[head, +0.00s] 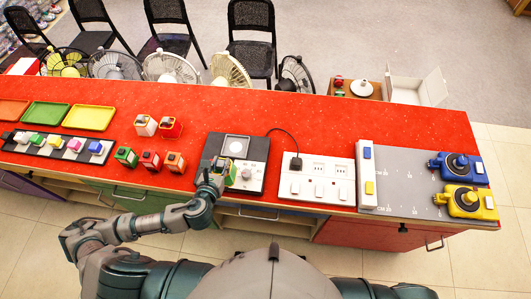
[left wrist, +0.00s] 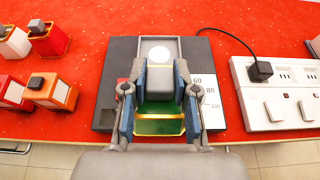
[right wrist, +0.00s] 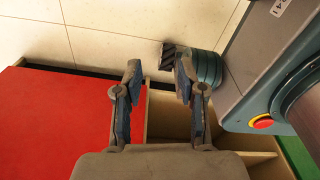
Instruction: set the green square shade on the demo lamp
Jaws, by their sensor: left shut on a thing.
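The green square shade (left wrist: 160,122), with a gold-coloured rim, is between the fingers of my left gripper (left wrist: 158,92), which is shut on it. In the head view, my left gripper (head: 222,174) and the shade (head: 229,174) are over the near part of the demo lamp's dark base (head: 255,181). The lamp has a grey panel with a round white disc (left wrist: 160,53), farther back than the shade. The fingers hide much of the shade; I cannot tell its gap to the base. My right gripper (right wrist: 156,85) is open and empty.
Another green block-like shade (head: 125,157) stands left of the lamp, beside red and orange ones (head: 150,160). A white switch panel (head: 318,178) lies to the right, with a black cable (head: 291,141). Trays (head: 90,117) lie far left. The red counter behind the lamp is clear.

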